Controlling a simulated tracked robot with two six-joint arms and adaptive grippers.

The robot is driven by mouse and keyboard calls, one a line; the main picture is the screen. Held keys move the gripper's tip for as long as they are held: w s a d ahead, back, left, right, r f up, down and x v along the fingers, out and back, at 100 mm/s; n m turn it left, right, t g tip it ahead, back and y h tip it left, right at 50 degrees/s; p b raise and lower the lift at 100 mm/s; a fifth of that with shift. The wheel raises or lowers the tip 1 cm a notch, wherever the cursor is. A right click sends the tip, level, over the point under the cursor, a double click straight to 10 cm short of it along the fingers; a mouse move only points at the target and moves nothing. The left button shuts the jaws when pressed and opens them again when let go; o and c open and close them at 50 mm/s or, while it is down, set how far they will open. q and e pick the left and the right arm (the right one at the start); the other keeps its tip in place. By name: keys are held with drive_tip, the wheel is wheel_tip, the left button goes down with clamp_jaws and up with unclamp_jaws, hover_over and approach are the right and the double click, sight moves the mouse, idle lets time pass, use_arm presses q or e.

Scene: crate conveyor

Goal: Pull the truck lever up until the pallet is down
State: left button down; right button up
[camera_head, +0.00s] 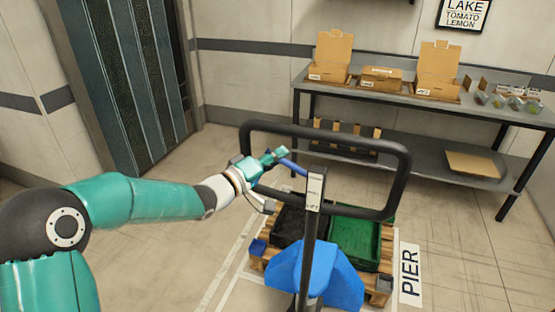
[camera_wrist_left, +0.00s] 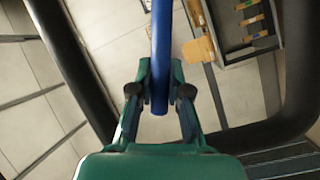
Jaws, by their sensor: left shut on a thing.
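The blue truck lever (camera_head: 292,166) sticks out to the left of the truck's upright post, inside the black loop handle (camera_head: 400,165). My left gripper (camera_head: 277,157) is at the lever's free end and is shut on it. In the left wrist view the blue lever (camera_wrist_left: 160,50) runs down between the two fingers of my gripper (camera_wrist_left: 160,95). The pallet (camera_head: 377,287) is wooden and carries a black crate (camera_head: 287,222) and a green crate (camera_head: 355,240). I cannot tell whether the pallet touches the floor. My right gripper is not in view.
The blue truck body (camera_head: 335,275) stands in front of the pallet. A grey table (camera_head: 400,90) with cardboard boxes stands along the back wall. The floor to the left is clear.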

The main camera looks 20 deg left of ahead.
use_arm(q)
drive_tip(key=shift+f, duration=0.15)
drive_tip(key=c, duration=1.1)
unclamp_jaws()
drive_tip(key=v, duration=1.2)
drive_tip(key=shift+d, duration=0.15)
